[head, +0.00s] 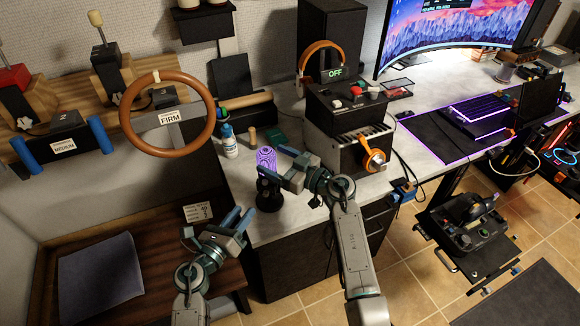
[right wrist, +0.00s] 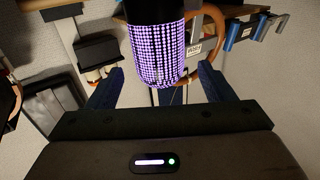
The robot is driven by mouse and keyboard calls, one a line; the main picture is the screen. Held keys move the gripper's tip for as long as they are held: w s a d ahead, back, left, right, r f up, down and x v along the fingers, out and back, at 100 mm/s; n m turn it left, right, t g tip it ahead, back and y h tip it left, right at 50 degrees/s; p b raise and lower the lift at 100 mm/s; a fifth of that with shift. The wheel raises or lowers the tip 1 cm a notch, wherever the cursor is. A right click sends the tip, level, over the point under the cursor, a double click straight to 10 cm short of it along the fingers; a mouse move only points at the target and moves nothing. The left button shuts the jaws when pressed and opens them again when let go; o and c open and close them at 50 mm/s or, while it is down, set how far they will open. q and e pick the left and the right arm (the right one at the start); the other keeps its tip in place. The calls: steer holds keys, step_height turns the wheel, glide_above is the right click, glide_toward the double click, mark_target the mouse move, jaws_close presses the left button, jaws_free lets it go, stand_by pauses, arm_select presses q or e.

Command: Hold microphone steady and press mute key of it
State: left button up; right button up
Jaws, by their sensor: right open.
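The microphone (head: 266,160) has a purple-lit grille and stands upright on a black base (head: 269,196) near the counter's front edge. Its glowing grille (right wrist: 158,52) fills the upper middle of the right wrist view. My right gripper (head: 279,162) is open at the microphone's right side. Its two fingers (right wrist: 160,88) point toward the grille, one to each side of it in that view; I cannot tell whether they touch. My left gripper (head: 238,217) is lower and to the left, apart from the microphone, with its two blue fingers separated and empty. The mute key cannot be made out.
A white bottle (head: 229,141) and a wooden cylinder (head: 253,140) stand behind the microphone. A steering wheel (head: 123,128) hangs at left. A wooden bench (head: 180,275) is below.

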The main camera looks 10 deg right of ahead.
mark_target(261, 154)
steer(key=shift+x, duration=2.75)
steer(key=c, duration=1.6)
arm_select(q)
jaws_close()
